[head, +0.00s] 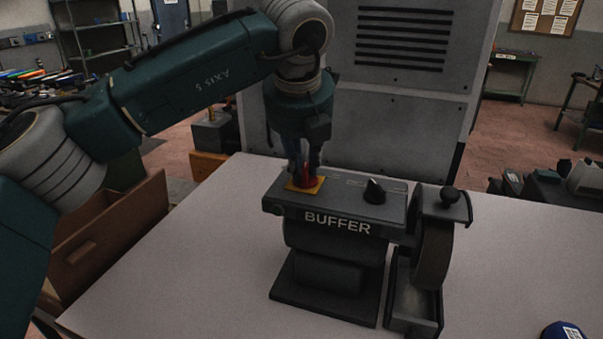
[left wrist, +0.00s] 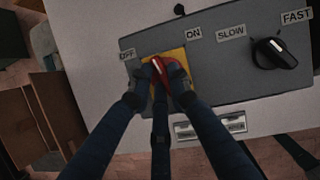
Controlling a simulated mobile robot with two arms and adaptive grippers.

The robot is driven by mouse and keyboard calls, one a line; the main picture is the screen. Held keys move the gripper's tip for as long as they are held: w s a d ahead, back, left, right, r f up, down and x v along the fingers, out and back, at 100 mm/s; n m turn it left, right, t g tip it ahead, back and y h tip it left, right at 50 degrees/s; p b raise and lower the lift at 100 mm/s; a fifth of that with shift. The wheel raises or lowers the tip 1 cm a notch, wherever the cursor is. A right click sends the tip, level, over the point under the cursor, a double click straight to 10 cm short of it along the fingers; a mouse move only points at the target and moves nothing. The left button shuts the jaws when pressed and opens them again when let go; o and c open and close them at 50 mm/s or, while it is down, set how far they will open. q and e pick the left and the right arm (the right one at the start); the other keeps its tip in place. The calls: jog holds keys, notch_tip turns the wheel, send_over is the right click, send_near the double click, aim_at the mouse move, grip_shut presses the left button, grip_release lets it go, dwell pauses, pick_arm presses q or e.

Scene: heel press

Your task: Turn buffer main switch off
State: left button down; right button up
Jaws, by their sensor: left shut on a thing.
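The dark grey buffer (head: 337,222) stands on the light table. Its main switch is a red knob (head: 307,180) on a yellow plate (head: 318,187), on the left of the buffer's top. My left gripper (head: 305,168) comes down on it from above and is shut on the red knob. In the left wrist view the fingers sit around the red knob (left wrist: 159,68), partly hiding it. The OFF label (left wrist: 127,54) is left of the yellow plate (left wrist: 178,55) and the ON label (left wrist: 194,34) is at its upper right. A whitish mark on the knob seems to point up, slightly left. My right gripper is out of view.
A black speed knob (head: 374,191) sits right of the switch, between SLOW (left wrist: 231,32) and FAST (left wrist: 296,16) labels. The buffing wheel (head: 435,250) is at the buffer's right. A grey cabinet (head: 405,120) stands behind. The table's (head: 190,270) left front is clear.

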pick_arm(q)
jog(key=n+y+b, duration=0.1)
jog(key=n, duration=0.1)
jog(key=shift+d+f+n+b, duration=0.1)
jog(key=shift+d+n+b, duration=0.05)
jog(key=shift+n+b, duration=0.15)
jog(key=shift+s+n+y+b, duration=0.1)
jog(key=shift+n+y+b, duration=0.45)
jog(key=shift+n, duration=1.25)
jog(key=c, duration=1.6)
grip_release()
jog(key=shift+c, duration=0.2)
jog(key=shift+d+y, duration=0.1)
jog(key=shift+y, duration=0.15)
jog(key=shift+r, duration=0.35)
jog(key=v, duration=1.1)
jog(key=shift+r+g, duration=0.3)
jog(key=shift+r, duration=0.05)
